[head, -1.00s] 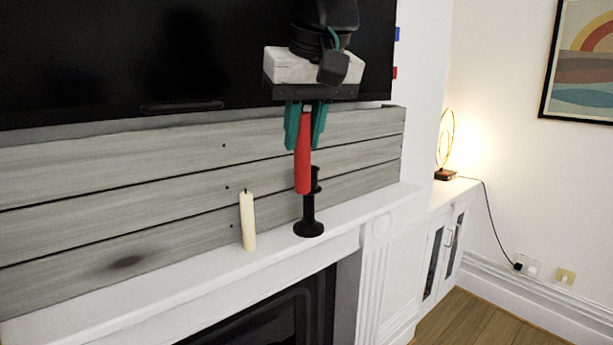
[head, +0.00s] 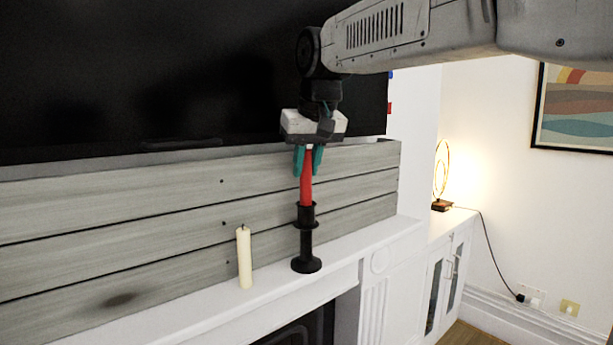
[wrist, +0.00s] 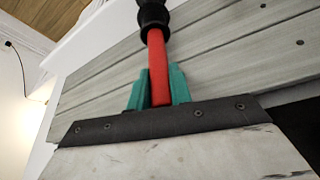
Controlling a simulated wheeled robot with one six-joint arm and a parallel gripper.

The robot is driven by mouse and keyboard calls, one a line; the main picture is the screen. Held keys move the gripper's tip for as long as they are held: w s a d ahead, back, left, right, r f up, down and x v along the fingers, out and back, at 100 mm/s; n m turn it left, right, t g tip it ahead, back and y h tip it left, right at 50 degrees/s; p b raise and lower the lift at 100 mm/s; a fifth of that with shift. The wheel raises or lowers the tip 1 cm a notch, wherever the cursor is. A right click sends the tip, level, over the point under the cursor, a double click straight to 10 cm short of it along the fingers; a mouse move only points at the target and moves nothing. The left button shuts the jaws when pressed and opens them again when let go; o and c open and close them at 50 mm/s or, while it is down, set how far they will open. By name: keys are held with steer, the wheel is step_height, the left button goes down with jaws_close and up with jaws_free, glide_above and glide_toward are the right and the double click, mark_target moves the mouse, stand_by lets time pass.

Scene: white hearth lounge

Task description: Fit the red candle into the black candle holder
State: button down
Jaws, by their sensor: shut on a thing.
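The red candle (head: 306,182) is upright between the teal fingers of my gripper (head: 308,160), which is shut on its upper part. The black candle holder (head: 307,240) stands upright on the white mantel. In the head view the candle's lower end meets the holder's top cup, in line with it. In the wrist view the red candle (wrist: 157,62) runs from my gripper (wrist: 157,90) to the black holder (wrist: 153,14), whose cup hides the candle's end. I cannot tell how deep it sits.
A cream candle (head: 244,257) stands on the mantel (head: 386,242) left of the holder. Grey boards (head: 130,210) and a dark screen (head: 150,80) are close behind. A lit lamp (head: 441,175) stands on the white cabinet at right. The mantel right of the holder is clear.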

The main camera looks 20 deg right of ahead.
mark_target(305, 168)
steer(key=shift+s+f, duration=0.1)
steer(key=shift+f, duration=1.35)
steer(key=c, duration=1.3)
jaws_free()
steer(key=shift+o, duration=0.2)
steer(key=v, duration=1.1)
steer(key=shift+r, duration=0.4)
steer(key=shift+o, duration=0.5)
steer(key=w+f+g, duration=0.3)
steer(key=shift+a+f, duration=0.15)
steer(key=shift+a, duration=0.2)
step_height(305, 168, down, 7)
steer(key=s+g, duration=0.1)
steer(key=s, duration=0.1)
steer(key=shift+d+f+g, duration=0.2)
steer(key=shift+d+g, duration=0.1)
steer(key=shift+d, duration=0.05)
